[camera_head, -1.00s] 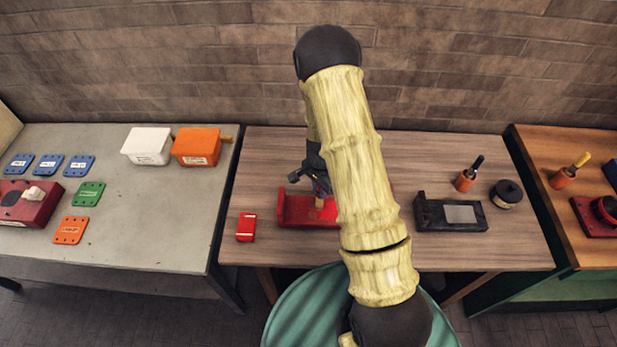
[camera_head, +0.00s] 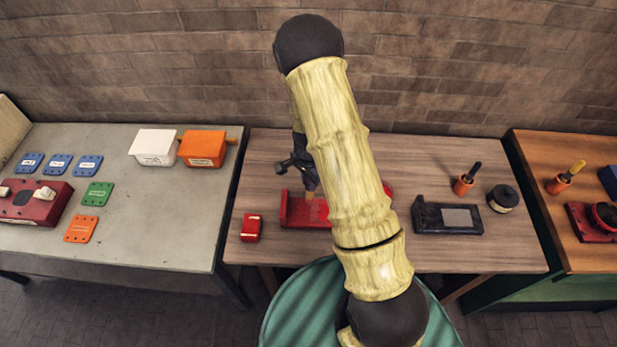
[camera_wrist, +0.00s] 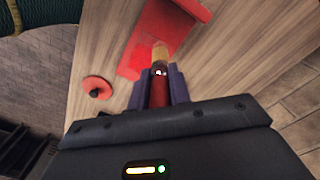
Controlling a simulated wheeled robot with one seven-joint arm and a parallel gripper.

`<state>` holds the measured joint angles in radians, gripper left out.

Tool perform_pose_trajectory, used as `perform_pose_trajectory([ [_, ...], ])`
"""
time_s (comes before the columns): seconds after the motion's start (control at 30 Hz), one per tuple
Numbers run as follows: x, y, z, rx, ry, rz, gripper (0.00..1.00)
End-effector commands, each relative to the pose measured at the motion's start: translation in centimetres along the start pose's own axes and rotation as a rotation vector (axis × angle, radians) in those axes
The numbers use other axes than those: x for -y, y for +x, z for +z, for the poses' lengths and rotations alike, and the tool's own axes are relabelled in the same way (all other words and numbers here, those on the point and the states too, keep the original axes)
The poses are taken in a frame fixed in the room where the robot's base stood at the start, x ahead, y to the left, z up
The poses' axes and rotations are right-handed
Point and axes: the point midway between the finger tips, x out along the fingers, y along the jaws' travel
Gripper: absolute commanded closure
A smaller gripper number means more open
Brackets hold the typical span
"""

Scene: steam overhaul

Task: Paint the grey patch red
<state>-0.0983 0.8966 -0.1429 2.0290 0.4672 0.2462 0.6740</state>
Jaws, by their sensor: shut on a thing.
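A dark red block (camera_head: 296,213) sits on the middle wooden table, partly hidden behind my arm. A brighter red area (camera_wrist: 134,64) shows on it in the wrist view, and I see no grey on the visible part. My gripper (camera_wrist: 160,78) is shut on a paint brush (camera_wrist: 158,92) with a dark red handle and tan bristle end. The brush tip is over the bright red area, at or close to its surface; contact is hard to tell. In the head view, my gripper (camera_head: 302,172) is above the block's left part.
A small red box (camera_head: 251,228) lies left of the block. To the right are a black block with a grey panel (camera_head: 460,217), a brush in an orange holder (camera_head: 463,186) and a black-lidded tin (camera_head: 503,198). A red disc (camera_wrist: 97,87) shows in the wrist view.

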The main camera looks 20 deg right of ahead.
Motion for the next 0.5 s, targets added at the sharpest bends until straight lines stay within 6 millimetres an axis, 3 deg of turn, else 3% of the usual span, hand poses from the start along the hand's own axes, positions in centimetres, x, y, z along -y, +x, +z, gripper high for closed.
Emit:
perform_pose_trajectory([
  [0.2,-0.1,-1.8,-0.2,0.0,0.005,0.001,1.0],
  [0.5,-0.1,-1.9,-0.1,0.0,0.003,0.001,1.0],
])
